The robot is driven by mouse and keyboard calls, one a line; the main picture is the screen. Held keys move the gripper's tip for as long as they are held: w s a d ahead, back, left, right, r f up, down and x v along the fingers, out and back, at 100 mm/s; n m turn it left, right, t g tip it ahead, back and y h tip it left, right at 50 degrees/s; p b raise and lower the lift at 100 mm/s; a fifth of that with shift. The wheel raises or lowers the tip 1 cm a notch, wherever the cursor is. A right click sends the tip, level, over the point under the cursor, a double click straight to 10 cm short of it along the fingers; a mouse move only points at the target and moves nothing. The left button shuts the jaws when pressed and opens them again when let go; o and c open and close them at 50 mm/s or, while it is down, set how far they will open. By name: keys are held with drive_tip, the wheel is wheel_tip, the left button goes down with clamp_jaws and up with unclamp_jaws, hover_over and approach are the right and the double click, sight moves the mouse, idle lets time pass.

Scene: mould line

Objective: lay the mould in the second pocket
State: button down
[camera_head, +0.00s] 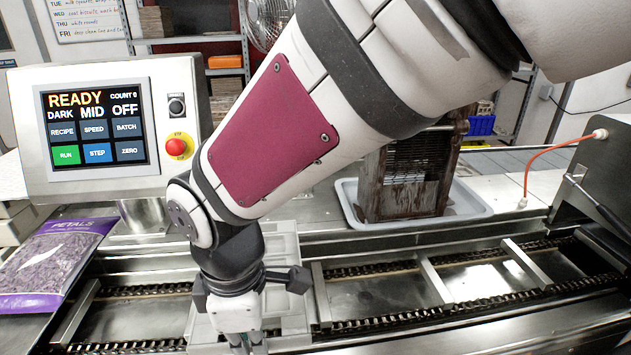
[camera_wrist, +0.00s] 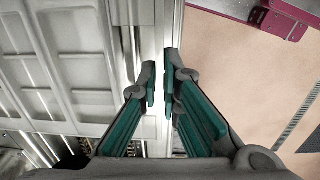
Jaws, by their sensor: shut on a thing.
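The mould (camera_head: 283,243) is a pale grey tray with shallow rectangular hollows. In the head view it lies across the chain line behind and around my gripper (camera_head: 247,343), and my arm hides much of it. In the wrist view the mould (camera_wrist: 85,72) fills the left side. My gripper (camera_wrist: 160,88) is shut on the mould's near rim, with its two fingertips close together. I cannot tell whether the mould rests on the line or is held just above it. The pockets lie between metal cross bars; an empty pocket (camera_head: 378,294) shows right of the mould.
A control panel (camera_head: 97,125) and a purple petals bag (camera_head: 50,262) stand at the left. A grey tray (camera_head: 470,207) holding a brown-stained machine part (camera_head: 410,175) sits behind the line. An orange hose (camera_head: 545,155) runs to a dark housing (camera_head: 608,180) at the right.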

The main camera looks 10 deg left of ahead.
drive_tip(key=shift+f, duration=0.15)
drive_tip(key=shift+f+b, duration=2.05)
drive_tip(key=shift+f, duration=1.7)
drive_tip(key=c, duration=1.7)
unclamp_jaws()
drive_tip(key=shift+d, duration=0.1)
wheel_tip(320, 180, up, 12)
drive_tip(key=shift+s, duration=0.2)
